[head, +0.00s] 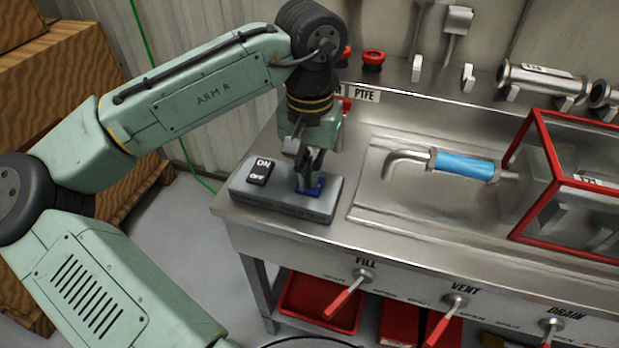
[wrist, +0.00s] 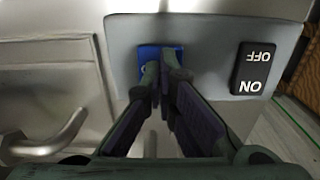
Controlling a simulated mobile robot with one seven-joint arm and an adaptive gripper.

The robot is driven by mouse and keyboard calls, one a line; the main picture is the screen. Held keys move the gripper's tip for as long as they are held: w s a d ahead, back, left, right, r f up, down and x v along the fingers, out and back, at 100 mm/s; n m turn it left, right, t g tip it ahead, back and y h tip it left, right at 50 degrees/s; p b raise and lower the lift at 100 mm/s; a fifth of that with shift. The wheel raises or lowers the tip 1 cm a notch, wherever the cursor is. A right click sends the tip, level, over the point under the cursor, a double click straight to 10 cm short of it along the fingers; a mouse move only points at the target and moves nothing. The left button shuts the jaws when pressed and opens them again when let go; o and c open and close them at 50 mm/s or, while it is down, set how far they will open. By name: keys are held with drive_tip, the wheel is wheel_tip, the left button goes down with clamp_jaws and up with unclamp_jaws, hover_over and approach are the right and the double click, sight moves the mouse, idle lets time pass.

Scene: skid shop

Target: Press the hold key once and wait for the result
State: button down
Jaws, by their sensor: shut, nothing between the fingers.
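A grey control box (head: 268,200) sits at the left front corner of the steel bench. It carries a black ON/OFF rocker switch (head: 260,171) on the left and a blue key (head: 314,188) on the right. My gripper (head: 306,182) is shut and empty, pointing down with its fingertips at the blue key. In the wrist view the fingertips (wrist: 162,72) overlap the lower part of the blue key (wrist: 150,53); the rocker switch (wrist: 253,68) is off to the right. I cannot tell whether the tips touch the key or whether it is pushed down. Any marking on the key is mostly hidden.
A bent steel pipe with a blue sleeve (head: 464,166) lies in the bench recess, leading to a red-framed clear enclosure (head: 575,185). Red-handled FILL (head: 346,297), VENT (head: 446,318) and DRAIN (head: 549,335) valves line the front. Wooden crates (head: 60,75) stand at left.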

drive_tip(key=shift+r+p, duration=2.45)
drive_tip(key=shift+r, duration=1.5)
